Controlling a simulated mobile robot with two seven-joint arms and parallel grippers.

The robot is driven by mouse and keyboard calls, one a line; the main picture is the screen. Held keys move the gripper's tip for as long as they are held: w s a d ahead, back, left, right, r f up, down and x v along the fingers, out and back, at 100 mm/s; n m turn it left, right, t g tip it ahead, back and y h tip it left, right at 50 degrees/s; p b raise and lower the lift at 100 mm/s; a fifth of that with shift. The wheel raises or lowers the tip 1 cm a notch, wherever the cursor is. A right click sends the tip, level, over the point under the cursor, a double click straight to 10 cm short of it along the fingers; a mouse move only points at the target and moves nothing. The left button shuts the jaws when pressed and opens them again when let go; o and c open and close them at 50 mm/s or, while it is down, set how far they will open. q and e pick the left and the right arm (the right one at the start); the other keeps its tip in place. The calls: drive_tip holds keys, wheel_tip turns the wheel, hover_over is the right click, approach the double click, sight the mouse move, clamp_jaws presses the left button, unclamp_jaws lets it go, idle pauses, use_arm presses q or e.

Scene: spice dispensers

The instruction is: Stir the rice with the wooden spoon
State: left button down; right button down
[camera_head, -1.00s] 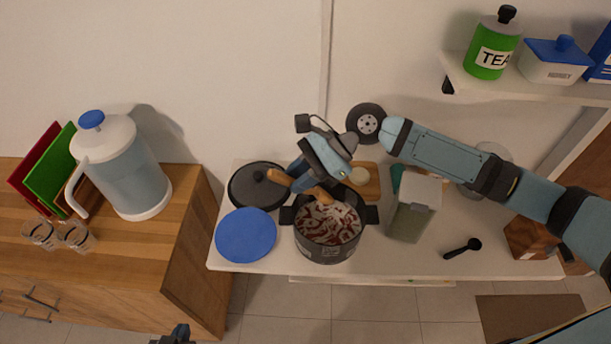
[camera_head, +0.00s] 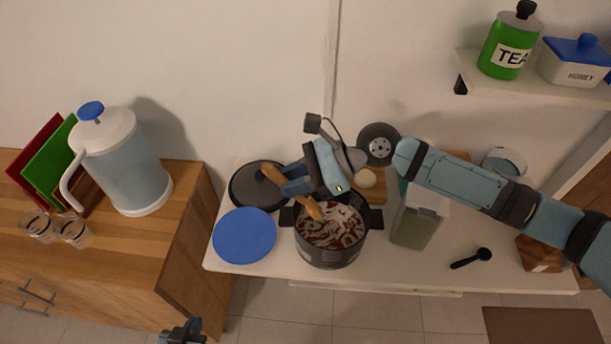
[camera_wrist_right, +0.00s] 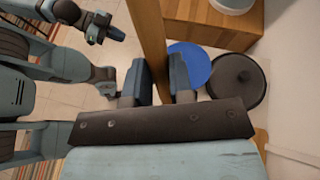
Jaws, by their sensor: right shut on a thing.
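The dark pot (camera_head: 331,256) stands on the white counter, holding rice (camera_head: 330,228) with reddish streaks. My right gripper (camera_head: 291,183) is above the pot's left rear, shut on the wooden spoon (camera_head: 311,208). The spoon slants down to the right, with its lower end over the pot's left side. Whether it touches the rice is unclear. In the right wrist view the spoon's handle (camera_wrist_right: 150,42) runs between the fingers of my right gripper (camera_wrist_right: 158,82). My left gripper (camera_head: 184,331) is at the bottom edge, away from the pot; its jaw opening is unclear.
A blue plate (camera_head: 244,236) and black lid (camera_head: 247,190) lie left of the pot. A clear container (camera_head: 418,222) stands to its right, with a black scoop (camera_head: 470,259) beyond. A pitcher (camera_head: 127,165) and glasses (camera_head: 73,232) stand on the wooden cabinet (camera_head: 150,262).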

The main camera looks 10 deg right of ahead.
sight(318, 208)
drive_tip(key=shift+d+f+b, duration=0.15)
drive_tip(key=shift+f+b, duration=0.25)
drive_tip(key=shift+f, duration=1.05)
drive_tip(key=shift+w+d+f+b, duration=0.1)
drive_tip(key=shift+d+f+b, duration=0.15)
drive_tip(key=shift+f, duration=0.35)
drive_tip(key=shift+w+d+f+b, duration=0.1)
drive_tip(key=shift+d+f, duration=0.2)
drive_tip(key=shift+f, duration=0.25)
drive_tip(key=shift+w+d+f+b, duration=0.15)
drive_tip(key=shift+d+f+b, duration=0.4)
drive_tip(key=shift+f, duration=0.7)
drive_tip(key=shift+w+d+f+b, duration=0.15)
drive_tip(key=shift+d+f+b, duration=0.4)
drive_tip(key=shift+f, duration=0.75)
drive_tip(key=shift+w+d+f+b, duration=0.15)
drive_tip(key=shift+d+f+b, duration=0.15)
drive_tip(key=shift+d+f, duration=0.7)
drive_tip(key=shift+w+a+f, duration=0.1)
drive_tip(key=shift+a+f, duration=0.1)
drive_tip(key=shift+a, duration=0.05)
